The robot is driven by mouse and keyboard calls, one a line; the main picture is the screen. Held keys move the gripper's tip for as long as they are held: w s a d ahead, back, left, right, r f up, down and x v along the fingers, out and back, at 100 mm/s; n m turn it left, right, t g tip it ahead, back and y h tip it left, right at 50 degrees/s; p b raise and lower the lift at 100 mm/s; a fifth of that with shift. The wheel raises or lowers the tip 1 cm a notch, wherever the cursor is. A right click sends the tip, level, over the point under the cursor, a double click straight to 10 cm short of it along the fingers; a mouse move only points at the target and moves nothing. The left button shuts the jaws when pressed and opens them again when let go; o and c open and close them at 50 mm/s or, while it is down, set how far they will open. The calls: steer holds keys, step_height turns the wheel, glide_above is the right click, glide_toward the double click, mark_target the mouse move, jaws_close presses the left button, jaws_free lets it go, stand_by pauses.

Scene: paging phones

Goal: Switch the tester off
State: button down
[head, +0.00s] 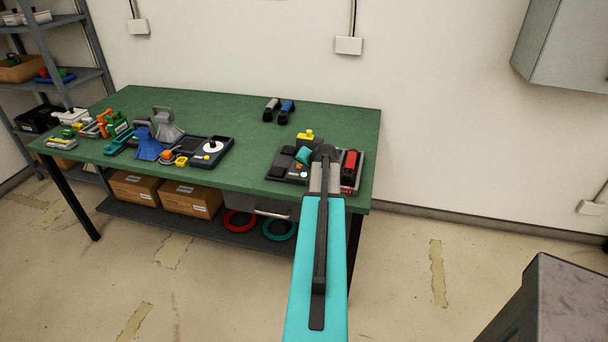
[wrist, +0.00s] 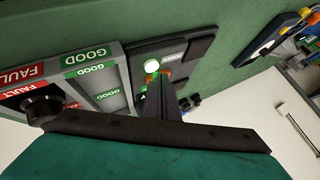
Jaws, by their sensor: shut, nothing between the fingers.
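The tester appears to be the dark flat unit (head: 285,172) at the front right of the green bench. In the wrist view its dark panel (wrist: 192,45) carries a lit white round button (wrist: 152,66), with orange beside it and a small green light (wrist: 142,97). My gripper (wrist: 162,80) is shut and empty, its fingertips over the panel close to the white button and the orange part. I cannot tell whether they touch. The fingertips hide part of the panel. In the head view my arm hides the fingertips.
A grey tray (wrist: 122,75) with red FAULT and green GOOD labels adjoins the tester. A red and black device (head: 350,162) lies to its right. A yellow item (head: 306,135) and two handsets (head: 286,108) are behind.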

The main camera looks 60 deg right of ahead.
stand_by(0.4)
steer(key=shift+f+b, duration=0.45)
steer(key=shift+r, duration=0.55)
stand_by(0.5)
step_height(320, 180, up, 6)
steer(key=p, duration=0.2)
steer(key=shift+f+p, duration=0.1)
steer(key=shift+p, duration=0.3)
stand_by(0.7)
